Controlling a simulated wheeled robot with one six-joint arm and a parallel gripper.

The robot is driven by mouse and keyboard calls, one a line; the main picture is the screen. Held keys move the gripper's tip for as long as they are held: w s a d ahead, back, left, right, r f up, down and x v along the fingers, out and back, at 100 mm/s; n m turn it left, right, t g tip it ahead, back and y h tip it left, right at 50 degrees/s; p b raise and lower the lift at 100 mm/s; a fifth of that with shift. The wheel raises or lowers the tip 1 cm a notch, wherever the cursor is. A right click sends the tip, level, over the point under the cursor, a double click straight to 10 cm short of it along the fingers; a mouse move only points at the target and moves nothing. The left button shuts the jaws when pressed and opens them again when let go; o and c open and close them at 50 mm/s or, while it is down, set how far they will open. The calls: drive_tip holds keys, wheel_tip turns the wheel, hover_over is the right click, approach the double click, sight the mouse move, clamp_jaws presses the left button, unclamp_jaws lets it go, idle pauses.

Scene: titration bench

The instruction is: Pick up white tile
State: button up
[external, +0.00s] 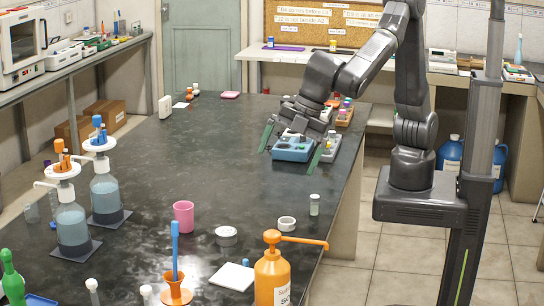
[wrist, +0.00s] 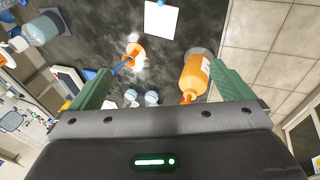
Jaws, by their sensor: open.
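The white tile (external: 231,276) is a flat, light square lying on the dark bench near the front, between the orange funnel and the orange pump bottle. In the wrist view the tile (wrist: 161,20) shows at the top, beyond the fingertips. My gripper (external: 290,150) is open, with its two green fingers spread wide over the blue box toward the far right of the bench. The tile is well away from it, toward the camera. In the wrist view nothing is held between the green fingers (wrist: 160,72).
The orange pump bottle (external: 273,270) stands right of the tile. The orange funnel (external: 175,289) with a blue stick is to its left. A pink cup (external: 184,216) and round dish (external: 226,236) are behind. A blue box (external: 293,149) sits below my gripper. The bench middle is mostly clear.

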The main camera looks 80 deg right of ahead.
idle(0.8)
drive_tip(key=m+g+h+b, duration=0.2)
drive_tip(key=m+g+b, duration=0.15)
drive_tip(key=b, duration=0.35)
hover_over(235, 275)
wheel_tip(235, 275, down, 15)
drive_tip(key=shift+n+g, duration=0.25)
drive_tip(key=shift+n, duration=0.2)
drive_tip(key=f, duration=0.2)
drive_tip(key=f+p, duration=0.1)
drive_tip(key=f, duration=0.5)
drive_tip(key=shift+s+f+p, duration=0.15)
drive_tip(key=shift+s+p, duration=0.1)
drive_tip(key=shift+p, duration=0.1)
drive_tip(key=shift+w+f+p, duration=0.15)
drive_tip(key=shift+f+p, duration=0.75)
drive_tip(key=shift+f, duration=1.75)
drive_tip(key=c, duration=0.8)
drive_tip(key=shift+c, duration=0.2)
drive_tip(key=shift+r, duration=0.2)
